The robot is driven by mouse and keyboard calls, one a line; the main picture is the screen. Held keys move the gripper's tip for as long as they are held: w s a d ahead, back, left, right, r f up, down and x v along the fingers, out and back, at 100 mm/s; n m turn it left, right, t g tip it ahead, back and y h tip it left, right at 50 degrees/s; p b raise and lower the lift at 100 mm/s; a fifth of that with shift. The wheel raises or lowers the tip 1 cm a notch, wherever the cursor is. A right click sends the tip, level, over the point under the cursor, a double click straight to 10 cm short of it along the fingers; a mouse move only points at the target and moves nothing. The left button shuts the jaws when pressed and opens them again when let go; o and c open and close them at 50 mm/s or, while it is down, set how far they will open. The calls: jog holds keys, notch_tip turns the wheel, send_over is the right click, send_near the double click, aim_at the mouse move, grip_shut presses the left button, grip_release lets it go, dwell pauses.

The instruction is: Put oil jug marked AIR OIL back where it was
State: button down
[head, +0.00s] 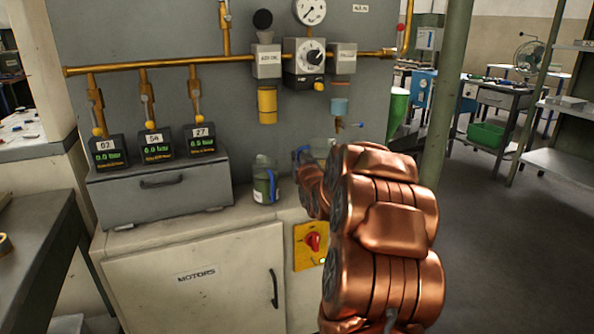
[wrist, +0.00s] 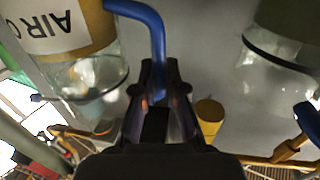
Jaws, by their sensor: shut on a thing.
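The jug marked AIR OIL shows at the upper left of the wrist view (wrist: 85,75), close to the camera. It has clear walls and a yellow band with a white label, upside down in the picture, reading "AIR O" before the edge cuts it off. My gripper (wrist: 155,80) is shut on the jug's blue handle (wrist: 150,22). I cannot tell whether the jug touches anything.
A dark green jug (head: 264,182) stands on the white cabinet (head: 190,245), right of a grey drawer box (head: 160,190) carrying three gauges. A yellow bowl (head: 267,104) and a blue bowl (head: 339,106) hang from the brass pipe above. A green post (head: 447,90) stands right.

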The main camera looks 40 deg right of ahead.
jog(key=shift+w+a+f, duration=0.1)
jog(key=shift+w, duration=0.2)
jog(key=shift+f+b, duration=0.3)
jog(key=shift+f, duration=1.35)
jog(key=shift+f, duration=0.15)
jog(key=c, duration=1.2)
grip_release()
jog(key=shift+c, duration=0.2)
jog(key=shift+s, duration=0.15)
jog(key=shift+s+a, duration=0.2)
jog(key=shift+s, duration=0.1)
jog(key=v, duration=1.1)
jog(key=shift+a, duration=0.15)
